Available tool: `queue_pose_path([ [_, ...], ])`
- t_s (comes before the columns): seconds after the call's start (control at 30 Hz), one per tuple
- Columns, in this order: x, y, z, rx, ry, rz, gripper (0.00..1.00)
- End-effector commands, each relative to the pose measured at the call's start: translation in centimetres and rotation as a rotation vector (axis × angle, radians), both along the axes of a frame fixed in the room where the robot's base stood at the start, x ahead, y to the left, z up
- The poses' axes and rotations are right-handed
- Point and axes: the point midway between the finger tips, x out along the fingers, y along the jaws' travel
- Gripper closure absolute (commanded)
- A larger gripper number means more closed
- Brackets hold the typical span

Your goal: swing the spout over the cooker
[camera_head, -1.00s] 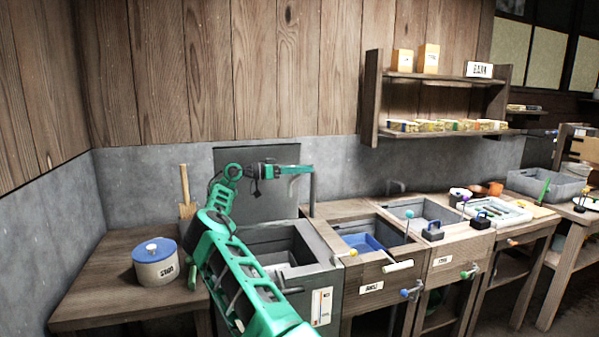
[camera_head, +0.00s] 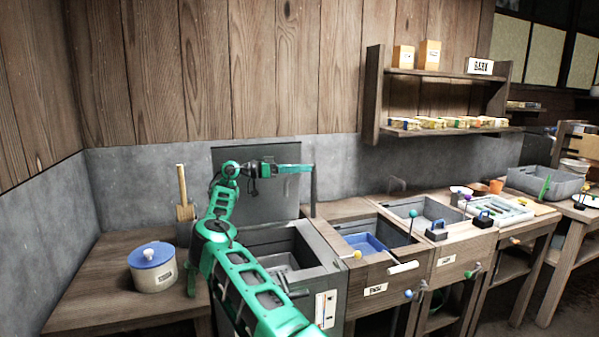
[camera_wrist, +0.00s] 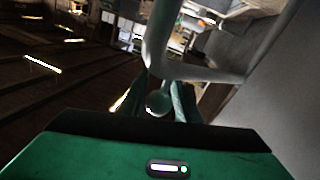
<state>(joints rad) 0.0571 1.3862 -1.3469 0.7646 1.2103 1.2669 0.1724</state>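The cooker (camera_head: 322,262) is the grey box with an open top, in the middle of the head view. The spout is a thin grey pipe on an upright post (camera_head: 313,190) at the cooker's back right; its down-turned end (camera_head: 287,187) shows faintly under my gripper. My gripper (camera_head: 308,167) reaches right across the back of the cooker, level with the top of the post. In the wrist view, the bent pipe (camera_wrist: 200,73) crosses close ahead, and a round knob (camera_wrist: 158,103) sits between my two green fingers (camera_wrist: 160,98). Whether the fingers press on the knob is unclear.
A lidded pot (camera_head: 153,270) stands on the wooden bench at left, near an upright wooden-handled tool (camera_head: 184,190). A dark panel (camera_head: 230,165) rises behind the cooker. Sinks with a blue tray (camera_head: 367,243) and a wall shelf (camera_head: 440,132) are to the right.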

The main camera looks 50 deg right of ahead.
Motion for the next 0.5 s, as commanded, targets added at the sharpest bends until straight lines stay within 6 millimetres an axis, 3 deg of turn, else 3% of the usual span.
queue_pose_path([
  [0.5,0.9,1.1,0.0,-0.002,-0.004,0.005,0.59],
])
